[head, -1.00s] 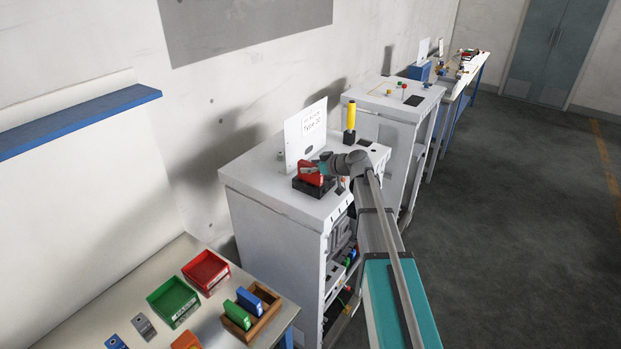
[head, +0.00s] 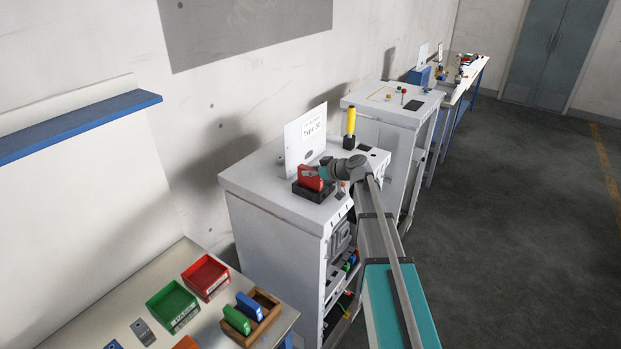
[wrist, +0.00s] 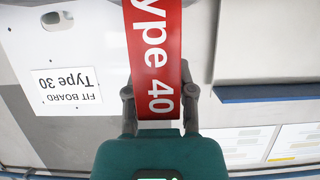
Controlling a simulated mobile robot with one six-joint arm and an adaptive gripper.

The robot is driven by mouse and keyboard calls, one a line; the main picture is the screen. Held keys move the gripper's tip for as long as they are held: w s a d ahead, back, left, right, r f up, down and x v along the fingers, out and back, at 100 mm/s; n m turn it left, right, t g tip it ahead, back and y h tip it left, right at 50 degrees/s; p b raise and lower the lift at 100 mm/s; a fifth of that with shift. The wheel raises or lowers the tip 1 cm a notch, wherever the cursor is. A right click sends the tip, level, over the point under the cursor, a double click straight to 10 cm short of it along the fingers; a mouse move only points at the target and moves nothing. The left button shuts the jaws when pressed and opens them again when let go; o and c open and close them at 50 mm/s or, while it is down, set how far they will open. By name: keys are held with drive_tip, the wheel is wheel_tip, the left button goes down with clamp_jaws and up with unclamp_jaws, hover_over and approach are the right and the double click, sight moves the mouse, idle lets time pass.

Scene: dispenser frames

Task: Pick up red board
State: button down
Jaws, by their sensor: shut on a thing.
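The red board (head: 310,178) stands at the black block (head: 318,193) on top of the near white cabinet. In the wrist view the red board (wrist: 155,50) shows white lettering "Type 40". My gripper (wrist: 159,98) is shut on it, one finger at each side edge. In the head view my gripper (head: 324,174) reaches it from the right. I cannot tell whether the board's lower edge is seated in the block or just above it.
A white sign (head: 306,138) reading "Type 30" stands behind the block, and a yellow-handled tool (head: 350,122) stands to its right. A green bin (head: 172,306), a red bin (head: 206,277) and a wooden box (head: 262,312) with blue and green boards sit on the front table.

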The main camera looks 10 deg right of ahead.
drive_tip(key=shift+r, duration=0.1)
wheel_tip(320, 180, up, 2)
drive_tip(key=p, duration=0.2)
drive_tip(key=shift+r+p, duration=0.25)
drive_tip(key=shift+p, duration=0.15)
drive_tip(key=s+r+p, duration=1)
drive_tip(key=s, duration=0.4)
drive_tip(key=shift+r, duration=0.15)
